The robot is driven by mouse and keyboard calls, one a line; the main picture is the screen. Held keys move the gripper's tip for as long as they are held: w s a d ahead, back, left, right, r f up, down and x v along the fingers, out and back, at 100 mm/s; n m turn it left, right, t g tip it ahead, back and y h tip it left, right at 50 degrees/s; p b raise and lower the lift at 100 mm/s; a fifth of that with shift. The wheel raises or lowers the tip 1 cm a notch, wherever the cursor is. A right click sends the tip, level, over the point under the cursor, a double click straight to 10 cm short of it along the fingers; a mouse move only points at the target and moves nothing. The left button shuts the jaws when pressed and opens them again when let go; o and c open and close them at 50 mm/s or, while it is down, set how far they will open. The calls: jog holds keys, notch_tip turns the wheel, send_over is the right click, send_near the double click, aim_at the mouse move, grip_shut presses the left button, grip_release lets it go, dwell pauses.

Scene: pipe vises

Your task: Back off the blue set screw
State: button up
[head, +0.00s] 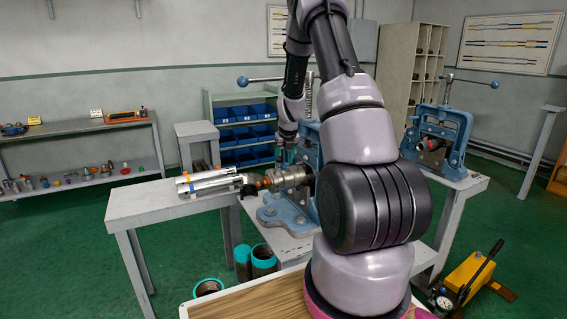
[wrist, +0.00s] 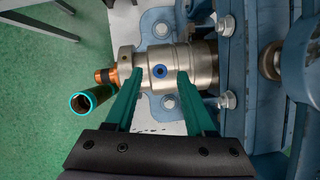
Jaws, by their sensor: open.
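The blue set screw (wrist: 160,71) is a small blue ring with a dark centre on the top side of a steel collar (wrist: 166,58) in the wrist view. The collar sits on a pipe fitting (head: 289,178) held in the blue pipe vise (head: 288,213). My gripper (wrist: 158,74) has two teal fingers, spread apart, one on each side of the set screw in the picture. In the head view my gripper (head: 286,152) is above the fitting, partly hidden by my arm. Whether the fingers touch the collar cannot be told.
A copper-coloured end (wrist: 106,75) sticks out left of the collar. A teal-rimmed pipe (wrist: 83,102) is lower left. A second vise (head: 440,135) stands at the right. Silver tubes (head: 208,181) lie on the left bench. The blue vise frame (wrist: 255,75) rises close at the right.

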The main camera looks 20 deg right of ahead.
jog(key=shift+x, duration=0.75)
grip_shut()
jog(key=shift+d, duration=0.1)
jog(key=n+y, duration=0.1)
jog(key=n, duration=0.2)
jog(key=shift+d+n, duration=0.15)
jog(key=shift+n, duration=0.25)
jog(key=n+y, duration=0.1)
jog(key=n, duration=0.1)
jog(key=n+y, duration=0.1)
jog(key=n, duration=0.2)
jog(key=shift+d+g, duration=0.1)
jog(key=shift+g, duration=0.3)
jog(key=shift+n, duration=0.3)
